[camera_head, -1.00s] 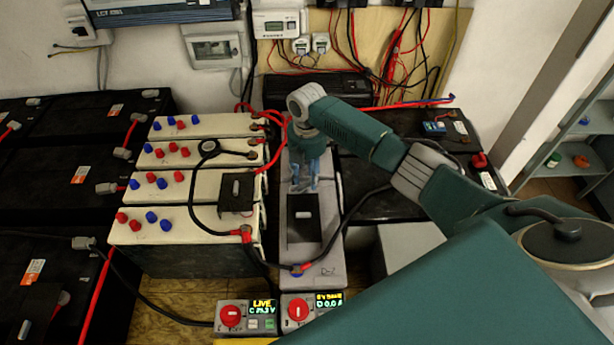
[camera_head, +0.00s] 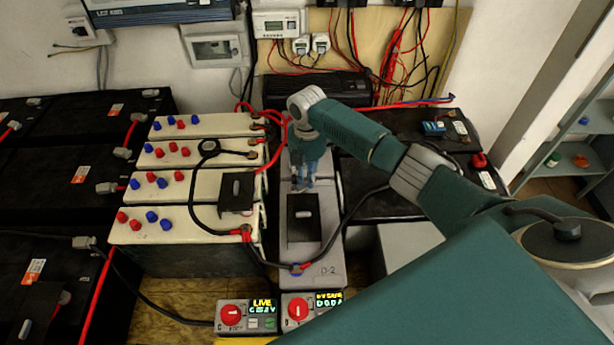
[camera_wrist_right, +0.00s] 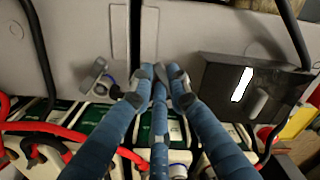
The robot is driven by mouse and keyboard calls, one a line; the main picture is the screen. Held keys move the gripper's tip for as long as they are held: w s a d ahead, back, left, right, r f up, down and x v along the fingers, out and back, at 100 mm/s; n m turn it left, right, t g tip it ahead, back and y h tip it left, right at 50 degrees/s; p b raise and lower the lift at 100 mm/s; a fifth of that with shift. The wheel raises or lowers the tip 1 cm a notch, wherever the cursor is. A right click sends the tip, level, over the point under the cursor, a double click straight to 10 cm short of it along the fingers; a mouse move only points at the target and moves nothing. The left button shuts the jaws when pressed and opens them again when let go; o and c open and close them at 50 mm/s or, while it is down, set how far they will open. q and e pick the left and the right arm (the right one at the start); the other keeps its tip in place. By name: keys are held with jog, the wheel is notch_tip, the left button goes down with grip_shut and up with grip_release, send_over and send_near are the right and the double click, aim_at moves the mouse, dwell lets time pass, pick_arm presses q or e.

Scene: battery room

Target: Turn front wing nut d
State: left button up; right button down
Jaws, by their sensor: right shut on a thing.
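My right gripper (camera_head: 303,184) points down onto the long grey battery box (camera_head: 318,270), just behind its black lid (camera_head: 304,217). In the right wrist view its blue fingers (camera_wrist_right: 160,78) are drawn together at the tips. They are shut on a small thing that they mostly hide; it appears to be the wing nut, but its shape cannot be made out. Left of the fingertips in that view, apart from them, is a grey metal piece with a blue ring (camera_wrist_right: 97,78). The black lid (camera_wrist_right: 250,88) is to their right. My left gripper is not in view.
Cream batteries (camera_head: 185,224) with red and blue caps stand close on the left. Two red-knobbed meters (camera_head: 232,315) stand in front.

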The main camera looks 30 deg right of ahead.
jog(key=m+p, duration=0.3)
jog(key=shift+s+r+m, duration=0.15)
jog(key=shift+r+m, duration=0.05)
jog(key=shift+m, duration=0.1)
jog(key=shift+s+f+m+p, duration=0.1)
jog(key=shift+s+m+p, duration=0.05)
jog(key=shift+m+p, duration=1.2)
jog(key=shift+d+m, duration=0.1)
jog(key=shift+m, duration=0.25)
jog(key=c, duration=1.7)
grip_release()
jog(key=shift+o, duration=0.2)
notch_tip(320, 180, up, 12)
jog(key=shift+s+f, duration=0.15)
